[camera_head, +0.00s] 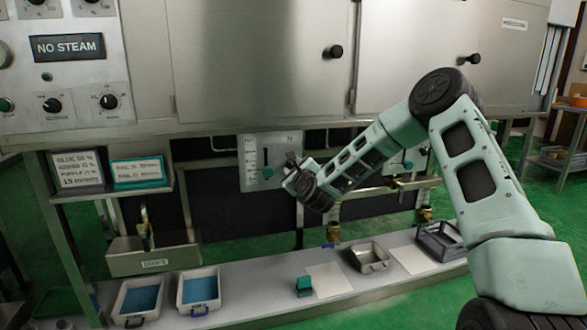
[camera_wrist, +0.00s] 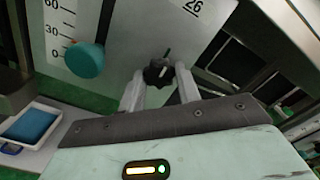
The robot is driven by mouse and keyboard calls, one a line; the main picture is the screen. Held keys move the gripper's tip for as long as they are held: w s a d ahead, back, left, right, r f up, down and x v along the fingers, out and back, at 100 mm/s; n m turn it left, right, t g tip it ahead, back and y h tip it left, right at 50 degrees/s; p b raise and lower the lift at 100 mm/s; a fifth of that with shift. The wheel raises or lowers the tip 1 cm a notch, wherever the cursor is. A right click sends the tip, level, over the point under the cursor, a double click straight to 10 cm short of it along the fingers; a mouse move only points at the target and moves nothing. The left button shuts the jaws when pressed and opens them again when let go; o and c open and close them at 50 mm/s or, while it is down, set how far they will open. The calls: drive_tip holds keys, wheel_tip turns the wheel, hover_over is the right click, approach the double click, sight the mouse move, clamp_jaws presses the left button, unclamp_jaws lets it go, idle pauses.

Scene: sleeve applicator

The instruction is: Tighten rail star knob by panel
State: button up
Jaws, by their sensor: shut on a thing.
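The rail star knob (camera_wrist: 158,73) is a small black lobed knob with a light mark, on the front of a pale scale panel (camera_wrist: 130,28). In the wrist view my gripper (camera_wrist: 160,82) has its two pale fingers on either side of the knob, shut on it. In the head view my gripper (camera_head: 292,172) reaches the right side of the scale panel (camera_head: 250,180), and the knob there is hidden or too small to make out. A teal round knob (camera_wrist: 86,61) sits on the scale left of my fingers; it also shows in the head view (camera_head: 268,172).
A steel cabinet (camera_head: 260,60) overhangs the panel. Below is a bench (camera_head: 240,298) with blue-filled trays (camera_head: 143,296), a teal block (camera_head: 304,286) and a metal tray (camera_head: 368,256). Pipes with brass valves (camera_head: 333,232) run right of the panel.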

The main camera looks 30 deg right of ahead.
drive_tip(key=shift+f+m, duration=0.1)
drive_tip(key=shift+m, duration=0.2)
drive_tip(key=o, duration=1)
drive_tip(key=shift+s, duration=0.1)
drive_tip(key=p+v, duration=0.2)
drive_tip(key=v, duration=1.5)
drive_tip(key=shift+s, duration=0.2)
